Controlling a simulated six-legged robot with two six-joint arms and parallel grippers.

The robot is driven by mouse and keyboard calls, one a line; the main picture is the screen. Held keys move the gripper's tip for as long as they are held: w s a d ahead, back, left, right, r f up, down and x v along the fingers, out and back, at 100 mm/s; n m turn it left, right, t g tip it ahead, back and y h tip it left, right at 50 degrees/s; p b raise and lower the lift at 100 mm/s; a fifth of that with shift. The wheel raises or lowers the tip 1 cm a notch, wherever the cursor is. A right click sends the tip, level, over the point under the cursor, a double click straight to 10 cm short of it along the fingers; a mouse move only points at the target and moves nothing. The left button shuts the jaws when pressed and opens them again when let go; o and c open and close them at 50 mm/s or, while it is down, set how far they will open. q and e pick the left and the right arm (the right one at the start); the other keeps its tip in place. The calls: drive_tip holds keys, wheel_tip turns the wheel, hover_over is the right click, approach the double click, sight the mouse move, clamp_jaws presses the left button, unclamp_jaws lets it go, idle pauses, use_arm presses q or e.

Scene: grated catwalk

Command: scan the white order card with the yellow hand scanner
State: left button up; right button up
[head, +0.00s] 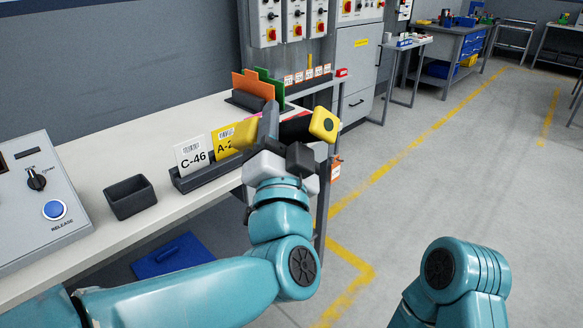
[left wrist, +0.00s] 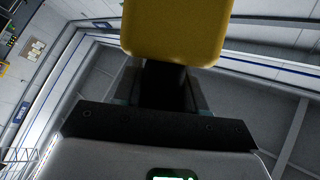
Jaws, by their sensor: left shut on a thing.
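The white order card (head: 192,154), marked C-46, stands upright in a dark card holder (head: 208,177) on the bench. My left gripper (head: 284,136) is shut on the yellow hand scanner (head: 324,125), to the right of the card and apart from it.
A small dark bin (head: 130,197) and a grey control box (head: 38,200) with a blue button are on the left. Orange and green panels (head: 254,84) stand behind. The floor at right is clear.

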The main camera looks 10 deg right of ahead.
use_arm(q)
drive_tip(key=shift+s+d+r+m, duration=0.3)
drive_tip(key=shift+s+d, duration=0.15)
drive_tip(key=shift+d, duration=0.2)
drive_tip(key=shift+w+a+b, duration=0.1)
drive_tip(key=shift+a+b, duration=0.1)
drive_tip(key=shift+b, duration=0.1)
drive_tip(key=w+a+f+b, duration=0.3)
drive_tip(key=w+a+f, duration=0.3)
drive_tip(key=w, duration=0.5)
drive_tip(key=shift+a+f, duration=0.35)
drive_tip(key=shift+a, duration=0.7)
use_arm(e)
drive_tip(key=shift+w+d+f, duration=0.15)
drive_tip(key=shift+f, duration=2.2)
use_arm(q)
drive_tip(key=s+d, duration=0.1)
drive_tip(key=s, duration=0.1)
drive_tip(key=s+d+b, duration=0.1)
drive_tip(key=s+d, duration=0.1)
drive_tip(key=s+d+b, duration=0.1)
drive_tip(key=s, duration=0.1)
drive_tip(key=shift+s+d, duration=0.25)
drive_tip(key=shift+d, duration=0.15)
use_arm(e)
drive_tip(key=shift+f, duration=0.85)
